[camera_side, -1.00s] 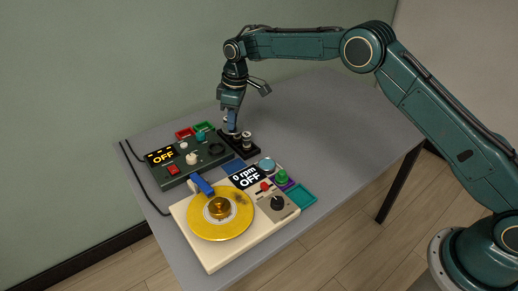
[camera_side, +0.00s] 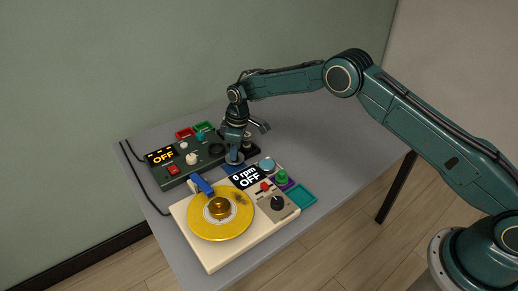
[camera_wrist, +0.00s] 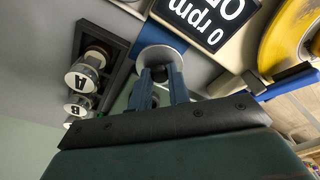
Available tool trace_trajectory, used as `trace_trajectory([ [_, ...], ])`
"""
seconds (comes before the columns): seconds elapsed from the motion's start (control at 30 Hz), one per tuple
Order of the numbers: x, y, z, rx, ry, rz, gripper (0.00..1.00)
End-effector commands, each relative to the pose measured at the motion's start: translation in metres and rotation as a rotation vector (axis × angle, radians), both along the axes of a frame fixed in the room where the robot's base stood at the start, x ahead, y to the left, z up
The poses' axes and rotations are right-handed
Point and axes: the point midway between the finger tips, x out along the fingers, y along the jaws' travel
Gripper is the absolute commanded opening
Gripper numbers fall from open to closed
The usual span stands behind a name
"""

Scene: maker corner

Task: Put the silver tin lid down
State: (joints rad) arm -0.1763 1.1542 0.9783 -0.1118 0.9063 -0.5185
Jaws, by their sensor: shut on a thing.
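My gripper (camera_side: 235,155) is shut on the knob of the silver tin lid (camera_wrist: 158,35). In the wrist view my fingers (camera_wrist: 161,78) close around a dark knob at the middle of the pale round lid. In the side view the lid shows as a small disc (camera_side: 234,165) under my fingertips, low over the blue patch (camera_side: 229,170) between the dark control box and the turntable. I cannot tell whether the lid touches the surface below.
The turntable (camera_side: 185,213) with a yellow disc is in front. The dark control box (camera_side: 175,172) is at left. A black rack (camera_wrist: 117,43) holds jars marked A (camera_wrist: 78,78) and B (camera_wrist: 75,106). The table's right side is clear.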

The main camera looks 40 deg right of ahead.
Motion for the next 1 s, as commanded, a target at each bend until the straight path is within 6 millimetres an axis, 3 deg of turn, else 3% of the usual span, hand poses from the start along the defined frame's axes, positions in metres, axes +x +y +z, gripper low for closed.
trace_trajectory([
  [0.37,-0.001,0.000,-0.038,-0.001,0.002,0.000,0.00],
  [0.83,0.000,0.000,-0.043,0.000,0.001,0.000,0.00],
  [0.87,0.000,0.000,-0.043,0.000,0.000,0.000,0.22],
  [0.93,0.000,0.000,-0.042,0.000,0.000,0.000,0.36],
  [1.0,0.000,0.000,-0.042,-0.001,0.001,0.000,0.40],
])
